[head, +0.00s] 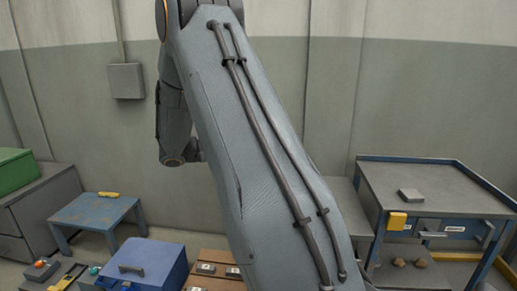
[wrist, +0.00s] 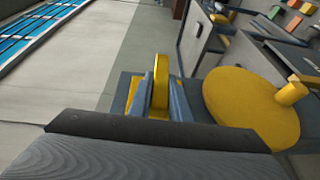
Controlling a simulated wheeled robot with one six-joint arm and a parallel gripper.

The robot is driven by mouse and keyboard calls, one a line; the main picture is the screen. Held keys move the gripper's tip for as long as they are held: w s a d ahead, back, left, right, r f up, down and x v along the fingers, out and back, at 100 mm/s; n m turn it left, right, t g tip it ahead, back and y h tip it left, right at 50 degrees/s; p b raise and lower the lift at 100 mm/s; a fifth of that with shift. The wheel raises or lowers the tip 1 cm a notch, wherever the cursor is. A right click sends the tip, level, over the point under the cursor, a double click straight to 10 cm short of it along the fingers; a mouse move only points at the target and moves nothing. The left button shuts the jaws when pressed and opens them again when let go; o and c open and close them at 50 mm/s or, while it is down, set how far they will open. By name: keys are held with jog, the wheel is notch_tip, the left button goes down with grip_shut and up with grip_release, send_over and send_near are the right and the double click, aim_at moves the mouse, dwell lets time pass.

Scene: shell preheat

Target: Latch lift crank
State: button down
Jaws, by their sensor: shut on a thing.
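In the wrist view my gripper (wrist: 161,100) is shut on an upright yellow bar (wrist: 161,78), with a blue-grey finger on either side of it. The lower end of the bar is hidden between the fingers. To the right is a large yellow disc (wrist: 245,112) with a short yellow knob (wrist: 293,92) standing up near its right edge. The disc and knob look like a crank wheel. I cannot tell whether the bar is joined to it. In the head view my arm covers the middle, and neither gripper nor crank shows.
In the head view a blue workbench (head: 430,185) stands right, bearing a grey block (head: 411,195). A low blue table (head: 93,210), a blue box (head: 150,262) and a green box (head: 14,170) are left.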

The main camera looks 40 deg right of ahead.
jog(key=shift+h, duration=0.3)
dwell(0.4)
jog(key=c, duration=1.6)
grip_release()
jog(key=shift+c, duration=0.2)
jog(key=b+v, duration=0.1)
jog(key=v, duration=0.6)
jog(key=shift+w+a, duration=0.25)
jog(key=shift+a, duration=0.1)
jog(key=shift+f, duration=0.1)
jog(key=shift+a, duration=0.1)
